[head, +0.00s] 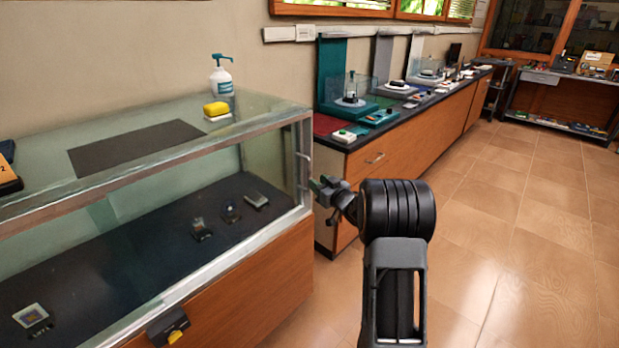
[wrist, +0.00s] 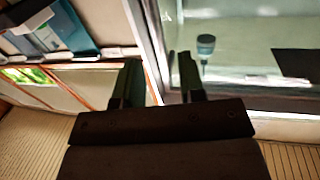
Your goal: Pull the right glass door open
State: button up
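The glass display case (head: 150,128) fills the left of the head view. Its right end is a glass pane (head: 277,160) in a pale metal frame, and this door looks closed. A small pale handle (head: 306,157) stands on the frame's right edge. My gripper (head: 320,188) is just right of that edge, close to the handle. In the wrist view, the two dark fingers of my gripper (wrist: 158,78) are apart, with the pale frame (wrist: 152,40) beyond the gap. Nothing shows held between them. Whether a finger touches the handle cannot be told.
A blue-capped bottle (head: 221,76) and a yellow object (head: 216,108) stand on the case top. A black and yellow device (head: 168,326) is on the case front. A long wooden counter (head: 375,160) stands behind my gripper. The tiled floor (head: 530,220) at the right is clear.

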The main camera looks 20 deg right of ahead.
aim_at(309, 175)
jog(key=shift+x, duration=2.95)
grip_shut()
